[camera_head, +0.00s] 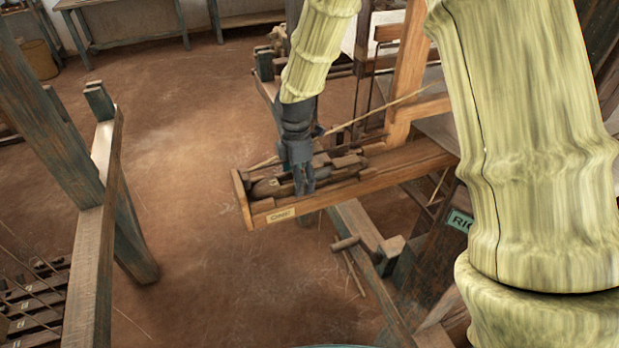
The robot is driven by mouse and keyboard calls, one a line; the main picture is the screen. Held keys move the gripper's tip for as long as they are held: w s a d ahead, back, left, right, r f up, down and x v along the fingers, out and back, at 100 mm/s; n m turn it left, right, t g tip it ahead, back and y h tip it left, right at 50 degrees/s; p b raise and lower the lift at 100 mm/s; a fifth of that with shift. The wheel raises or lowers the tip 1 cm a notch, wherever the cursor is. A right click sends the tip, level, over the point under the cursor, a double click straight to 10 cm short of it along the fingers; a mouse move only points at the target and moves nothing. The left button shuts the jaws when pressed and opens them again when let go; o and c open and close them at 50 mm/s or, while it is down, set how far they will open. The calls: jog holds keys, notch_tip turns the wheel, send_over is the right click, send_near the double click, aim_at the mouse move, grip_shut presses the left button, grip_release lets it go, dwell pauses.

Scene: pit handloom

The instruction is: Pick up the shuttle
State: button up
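A dark brown wooden piece with a tapered left end, which looks like the shuttle (266,188), lies in a long wooden box (390,172) at the end of the loom beam. My gripper (304,188) points down into this box from above. Its dark grey fingers are at the right part of the shuttle and hide some of it. The fingers look close together, but whether they touch or grip the shuttle cannot be told. The shuttle appears to lie low in the box, between its walls.
An upright wooden post (409,60) stands right of my gripper. A thin stick (385,108) slants behind it. A timber frame (95,240) stands at left. The brown floor (190,150) between is largely clear.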

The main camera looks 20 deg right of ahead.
jog(key=shift+w, duration=0.1)
jog(key=shift+f, duration=0.1)
jog(key=c, duration=1.3)
jog(key=shift+r+b, duration=1.7)
jog(key=shift+r, duration=3.4)
